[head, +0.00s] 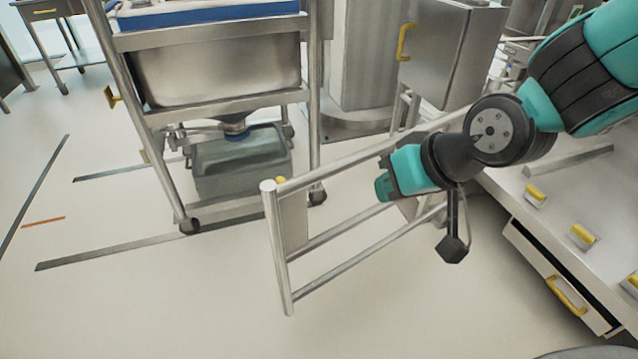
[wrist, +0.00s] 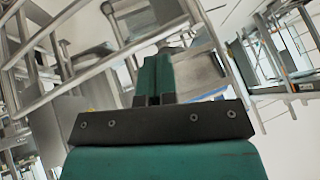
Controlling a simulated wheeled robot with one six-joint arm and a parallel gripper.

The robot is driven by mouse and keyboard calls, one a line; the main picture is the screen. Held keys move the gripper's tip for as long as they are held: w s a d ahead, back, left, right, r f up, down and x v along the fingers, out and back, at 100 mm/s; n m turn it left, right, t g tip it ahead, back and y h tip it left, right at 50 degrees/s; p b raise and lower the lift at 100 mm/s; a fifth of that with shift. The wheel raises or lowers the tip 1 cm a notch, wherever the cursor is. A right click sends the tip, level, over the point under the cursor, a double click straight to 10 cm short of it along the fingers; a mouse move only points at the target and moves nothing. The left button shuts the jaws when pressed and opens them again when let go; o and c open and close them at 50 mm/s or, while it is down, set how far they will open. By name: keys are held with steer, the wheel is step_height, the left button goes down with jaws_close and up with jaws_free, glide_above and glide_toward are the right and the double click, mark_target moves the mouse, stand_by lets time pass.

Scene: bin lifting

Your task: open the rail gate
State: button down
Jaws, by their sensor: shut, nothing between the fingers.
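The rail gate (head: 281,250) is made of round metal tubes, with an upright end post at its left and rails running back to the right. A small yellow part (head: 281,180) sits near the top of that post, above a flat metal plate. My gripper (head: 381,188) is shut and empty, pointing left. It overlaps the gate's middle in the head view, just below the top rail; I cannot tell whether it touches. In the wrist view my gripper's teal fingers (wrist: 155,78) are together, with metal tubes crossing beyond them. The gate's far right end is hidden behind my arm.
A steel sink frame on wheels (head: 222,75) stands behind the gate at left, with a grey bin (head: 240,170) under it. A cabinet (head: 455,55) with a yellow handle stands behind. A counter with drawers (head: 560,285) is at right. The floor in front is clear.

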steer(key=w+f+t+b, duration=0.2)
steer(key=w+f+t, duration=0.3)
steer(key=w+f, duration=0.3)
steer(key=n+t+y+b, duration=0.2)
steer(key=t+y+b, duration=0.25)
steer(key=b, duration=0.95)
glide_toward(320, 174)
steer(key=shift+t+h, duration=0.35)
steer(key=p+x, duration=0.2)
steer(key=p, duration=0.1)
steer(key=p+x, duration=0.3)
steer(key=shift+a+r, duration=0.25)
steer(key=shift+a, duration=0.1)
steer(key=shift+w+a+f+p, duration=0.1)
steer(key=shift+w+a+p, duration=0.25)
steer(key=shift+w+p, duration=0.4)
steer(key=shift+w+a+f+p, duration=0.15)
steer(key=shift+w+f+p, duration=0.05)
steer(key=shift+p, duration=0.1)
